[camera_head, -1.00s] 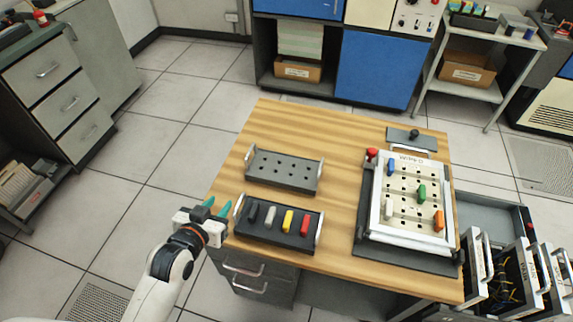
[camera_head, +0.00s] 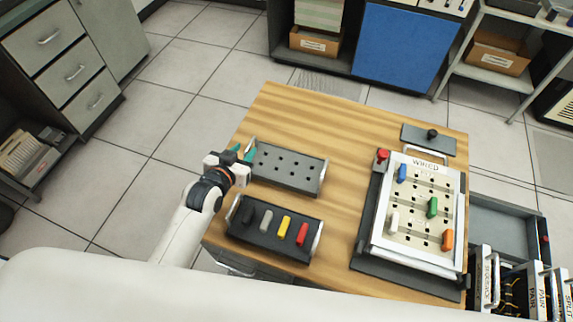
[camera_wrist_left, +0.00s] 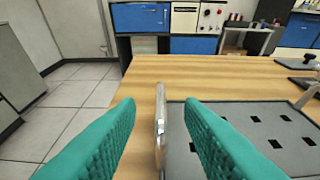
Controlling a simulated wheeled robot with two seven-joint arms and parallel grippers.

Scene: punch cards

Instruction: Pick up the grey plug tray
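The grey plug tray (camera_head: 288,166) lies on the wooden table, with rows of empty holes and a metal handle at each end. It also shows in the left wrist view (camera_wrist_left: 235,125). My left gripper (camera_head: 244,154) is at its left end, with teal fingers. In the left wrist view my left gripper (camera_wrist_left: 161,108) is open, with one finger on each side of the tray's left handle (camera_wrist_left: 161,120). There is a visible gap between each finger and the handle. My right gripper is not in view.
A darker tray (camera_head: 270,237) with black, grey, yellow and red plugs lies just in front. A white board (camera_head: 415,240) with coloured plugs stands to the right, below a small dark plate (camera_head: 428,137). The table (camera_head: 310,110) is bare behind the grey tray.

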